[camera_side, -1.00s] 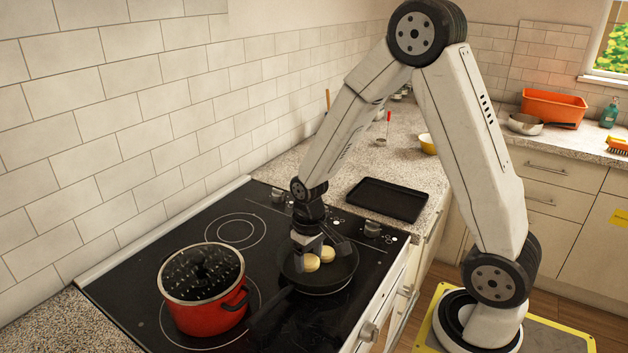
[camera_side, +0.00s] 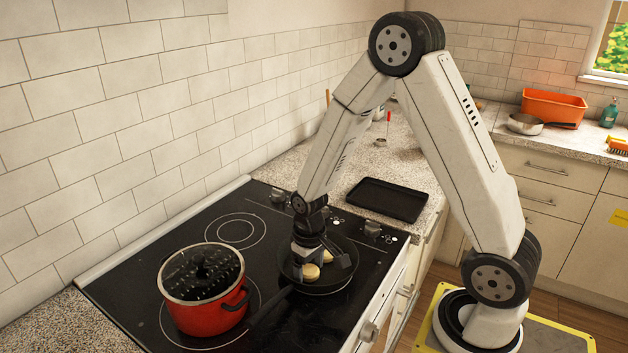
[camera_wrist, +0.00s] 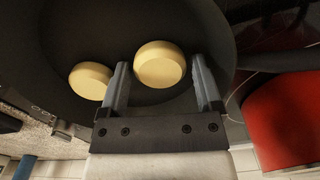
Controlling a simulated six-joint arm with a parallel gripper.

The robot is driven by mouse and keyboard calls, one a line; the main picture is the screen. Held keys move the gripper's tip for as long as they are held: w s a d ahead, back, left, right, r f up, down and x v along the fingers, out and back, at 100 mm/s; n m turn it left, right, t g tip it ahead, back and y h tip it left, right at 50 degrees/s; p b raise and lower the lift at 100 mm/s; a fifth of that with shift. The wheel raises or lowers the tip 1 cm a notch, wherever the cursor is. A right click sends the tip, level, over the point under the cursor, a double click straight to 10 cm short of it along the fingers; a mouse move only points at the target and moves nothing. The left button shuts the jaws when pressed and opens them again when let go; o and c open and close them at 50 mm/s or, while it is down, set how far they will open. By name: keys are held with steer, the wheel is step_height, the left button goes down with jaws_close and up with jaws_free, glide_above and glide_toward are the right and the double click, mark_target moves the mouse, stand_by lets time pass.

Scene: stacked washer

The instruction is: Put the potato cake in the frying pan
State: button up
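Two round, pale yellow potato cakes lie in the black frying pan (camera_side: 336,284), which is on the stovetop. One cake (camera_wrist: 160,63) is between the fingers of my gripper (camera_wrist: 160,62), with a gap visible on both sides. The other cake (camera_wrist: 90,80) lies outside the left finger in the wrist view. In the side view, the nearer cake (camera_side: 311,272) and the partly hidden farther cake (camera_side: 327,256) show beside my gripper (camera_side: 323,264). My gripper is open and low inside the pan. The pan's base (camera_wrist: 100,30) shows in the wrist view.
A red pot (camera_side: 205,315) with a glass lid stands left of the pan, close to the pan handle (camera_side: 268,307). A black tray (camera_side: 388,199) lies on the counter behind the stove. The back left burner (camera_side: 235,231) is clear.

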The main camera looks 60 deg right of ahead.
mark_target(310, 269)
steer(key=shift+r, duration=0.15)
step_height(310, 269, up, 12)
stand_by(1.0)
steer(key=shift+d, duration=0.1)
stand_by(0.4)
steer(key=s+a+f+n+t, duration=0.1)
steer(key=s+a+f+t, duration=0.1)
steer(key=s+a, duration=0.3)
steer(key=shift+s+f+n+t, duration=0.3)
steer(key=shift+s+f+n, duration=0.1)
steer(key=shift+s+f, duration=0.25)
stand_by(0.3)
